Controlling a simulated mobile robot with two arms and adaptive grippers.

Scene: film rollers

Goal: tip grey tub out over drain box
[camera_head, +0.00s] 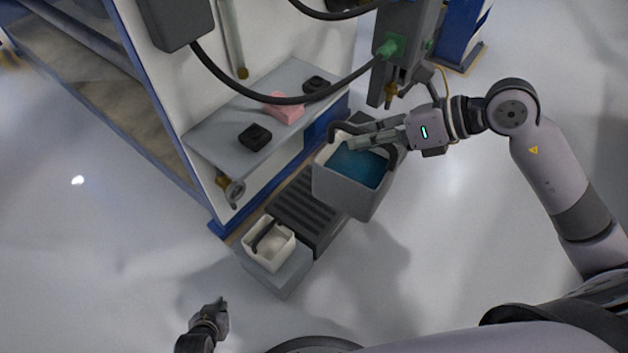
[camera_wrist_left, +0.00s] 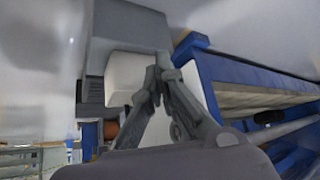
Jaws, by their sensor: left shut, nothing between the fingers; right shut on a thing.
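The grey tub (camera_head: 345,196) is in the middle of the head view, with blue liquid (camera_head: 358,166) inside. It looks about upright. My right gripper (camera_head: 362,141) is shut on the tub at its far rim, partly hiding that side. A dark slatted grate, seemingly the top of the drain box (camera_head: 305,208), lies low beside and partly behind the tub. I cannot tell the exact gap between them. My left gripper (camera_head: 222,305) is low at the bottom left, shut and empty, away from the tub. Its fingers also show in the left wrist view (camera_wrist_left: 160,75).
A small white bin (camera_head: 268,254) with a dark handle stands on a grey block at the grate's near end. A grey shelf (camera_head: 215,140) holds black parts and a pink block (camera_head: 285,108). A black hose (camera_head: 270,100) hangs above. Floor at left is clear.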

